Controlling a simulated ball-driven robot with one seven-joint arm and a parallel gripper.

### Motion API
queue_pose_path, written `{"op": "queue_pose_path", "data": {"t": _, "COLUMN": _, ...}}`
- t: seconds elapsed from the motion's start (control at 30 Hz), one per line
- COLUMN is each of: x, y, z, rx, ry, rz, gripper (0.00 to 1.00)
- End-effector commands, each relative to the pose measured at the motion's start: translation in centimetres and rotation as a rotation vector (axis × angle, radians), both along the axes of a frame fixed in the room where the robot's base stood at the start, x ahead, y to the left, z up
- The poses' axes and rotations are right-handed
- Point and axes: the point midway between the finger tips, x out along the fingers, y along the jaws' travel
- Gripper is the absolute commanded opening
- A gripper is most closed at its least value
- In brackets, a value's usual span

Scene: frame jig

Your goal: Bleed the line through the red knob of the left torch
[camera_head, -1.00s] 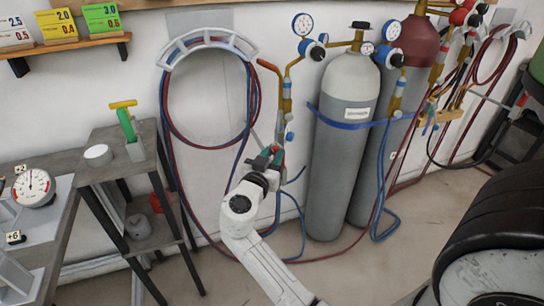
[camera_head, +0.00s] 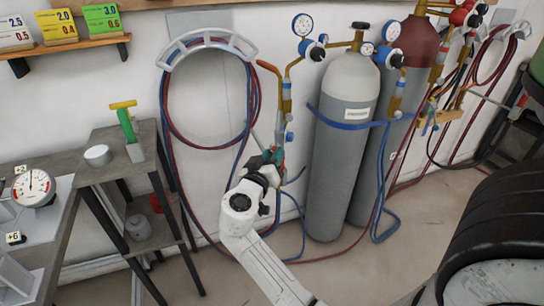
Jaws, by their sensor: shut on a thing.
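The left torch (camera_head: 287,105) hangs upright against the wall, left of the gas cylinders, with its bent copper tip at the top. A blue knob (camera_head: 290,136) shows on its right side. My gripper (camera_head: 273,156) is at the torch's lower body, reaching up from below, and is shut on the red knob. The knob is mostly hidden by the jaws, and the exact contact is too small to see. Red and blue hoses (camera_head: 238,160) run below and behind my arm.
A grey cylinder (camera_head: 340,175) stands right of the torch, with gauges (camera_head: 303,25) above. A hose hanger (camera_head: 207,42) is on the wall. Some floor is clear at front.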

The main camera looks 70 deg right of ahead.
Motion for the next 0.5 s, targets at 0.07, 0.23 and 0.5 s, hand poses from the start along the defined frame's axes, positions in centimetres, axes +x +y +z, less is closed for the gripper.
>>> {"op": "queue_pose_path", "data": {"t": 0.07, "x": 0.03, "y": 0.02, "z": 0.11, "rx": 0.006, "ry": 0.072, "rz": 0.001, "gripper": 0.00}}
{"op": "queue_pose_path", "data": {"t": 0.23, "x": -0.01, "y": 0.00, "z": 0.21, "rx": 0.016, "ry": 0.233, "rz": -0.001, "gripper": 0.00}}
{"op": "queue_pose_path", "data": {"t": 0.5, "x": -0.02, "y": -0.01, "z": 0.34, "rx": 0.033, "ry": 0.487, "rz": -0.001, "gripper": 0.00}}
